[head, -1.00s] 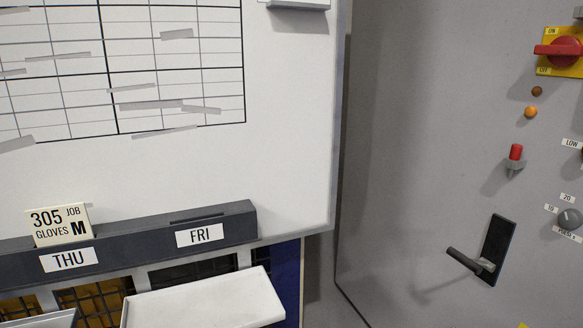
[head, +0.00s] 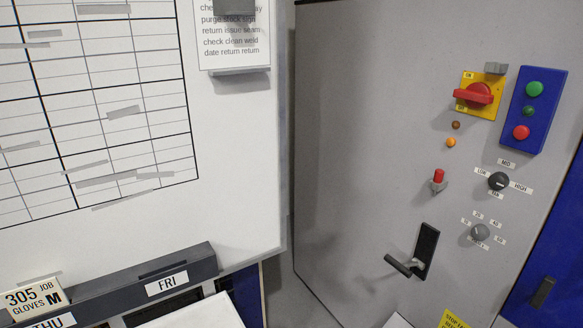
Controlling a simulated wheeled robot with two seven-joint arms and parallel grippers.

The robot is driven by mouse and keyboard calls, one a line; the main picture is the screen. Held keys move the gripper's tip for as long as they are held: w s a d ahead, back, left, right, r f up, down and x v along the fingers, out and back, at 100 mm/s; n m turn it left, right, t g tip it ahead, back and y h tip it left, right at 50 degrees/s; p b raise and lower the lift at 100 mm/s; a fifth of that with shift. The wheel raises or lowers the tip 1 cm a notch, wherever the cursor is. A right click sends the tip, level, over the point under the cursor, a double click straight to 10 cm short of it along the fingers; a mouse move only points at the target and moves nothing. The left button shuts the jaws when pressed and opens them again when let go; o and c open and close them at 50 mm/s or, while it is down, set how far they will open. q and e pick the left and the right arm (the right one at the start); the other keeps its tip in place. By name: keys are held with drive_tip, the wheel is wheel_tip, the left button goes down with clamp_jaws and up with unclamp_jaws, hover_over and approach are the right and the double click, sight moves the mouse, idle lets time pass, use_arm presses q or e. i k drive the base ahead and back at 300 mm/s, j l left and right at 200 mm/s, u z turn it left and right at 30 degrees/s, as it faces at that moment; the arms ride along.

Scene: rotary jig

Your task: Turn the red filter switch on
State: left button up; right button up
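On the grey cabinet door in the head view there is a toggle switch with a red tip (head: 438,177). Its red tip points up from a small grey base. Above it to the right is a red rotary handle (head: 478,94) on a yellow plate (head: 488,82). The handle lies roughly crosswise on the plate. No label reading "filter" can be made out on either. Neither of my grippers is in view.
The cabinet door also carries a brown lamp (head: 456,125), an orange lamp (head: 451,142), a blue button box (head: 533,108), a black knob (head: 498,181), a grey knob (head: 480,232) and a black door handle (head: 425,253). A whiteboard (head: 235,150) with a dark rail (head: 120,287) stands at left.

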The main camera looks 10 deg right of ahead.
sight(476, 95)
drive_tip(key=l+z, duration=0.1)
drive_tip(key=z, duration=1.1)
